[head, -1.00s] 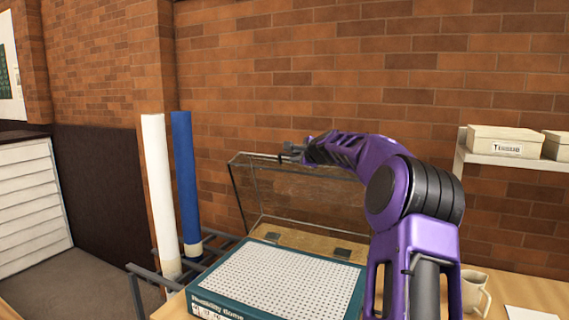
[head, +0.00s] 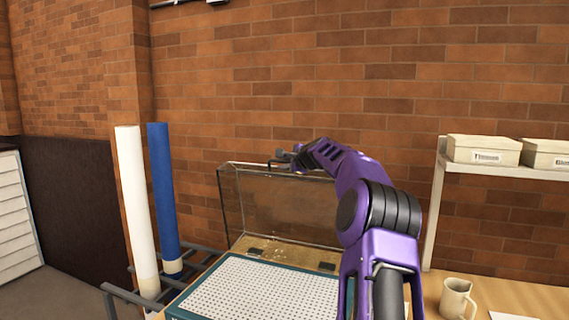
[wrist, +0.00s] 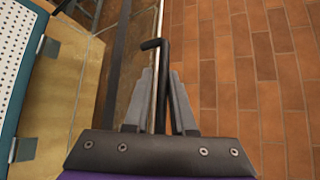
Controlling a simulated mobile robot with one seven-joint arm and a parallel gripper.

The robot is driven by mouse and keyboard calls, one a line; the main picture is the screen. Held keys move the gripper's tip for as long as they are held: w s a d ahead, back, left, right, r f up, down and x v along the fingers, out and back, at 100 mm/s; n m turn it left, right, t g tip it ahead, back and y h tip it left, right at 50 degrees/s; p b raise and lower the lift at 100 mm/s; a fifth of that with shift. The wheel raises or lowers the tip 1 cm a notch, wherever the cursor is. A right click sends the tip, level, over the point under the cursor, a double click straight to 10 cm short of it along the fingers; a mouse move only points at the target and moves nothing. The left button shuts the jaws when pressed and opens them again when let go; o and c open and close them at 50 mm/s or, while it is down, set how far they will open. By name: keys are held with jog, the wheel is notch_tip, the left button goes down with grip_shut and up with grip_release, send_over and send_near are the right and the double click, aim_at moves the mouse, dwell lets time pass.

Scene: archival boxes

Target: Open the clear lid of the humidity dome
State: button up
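The clear lid (head: 285,210) of the humidity dome stands raised, close to upright, at the back of its teal base (head: 190,312). The base has a white perforated panel (head: 262,290) on top, and hinges show on the wooden strip behind it. My gripper (head: 284,158) is at the lid's top edge. In the wrist view my gripper (wrist: 162,78) has its fingers on both sides of a black bent handle (wrist: 152,44), apparently closed on it. The lid's edge (wrist: 158,20) runs just beyond. My arm covers the right part of the dome.
A brick wall (head: 400,90) rises close behind the lid. A white roll (head: 135,200) and a blue roll (head: 163,190) stand in a rack on the left. A mug (head: 456,299) is on the table to the right, below a shelf (head: 510,174) with boxes.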

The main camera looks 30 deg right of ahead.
jog(key=shift+o, duration=1.3)
jog(key=b+v, duration=0.5)
jog(key=v, duration=1.2)
jog(key=shift+s, duration=0.25)
jog(key=shift+w+a+r, duration=0.1)
jog(key=shift+r, duration=0.05)
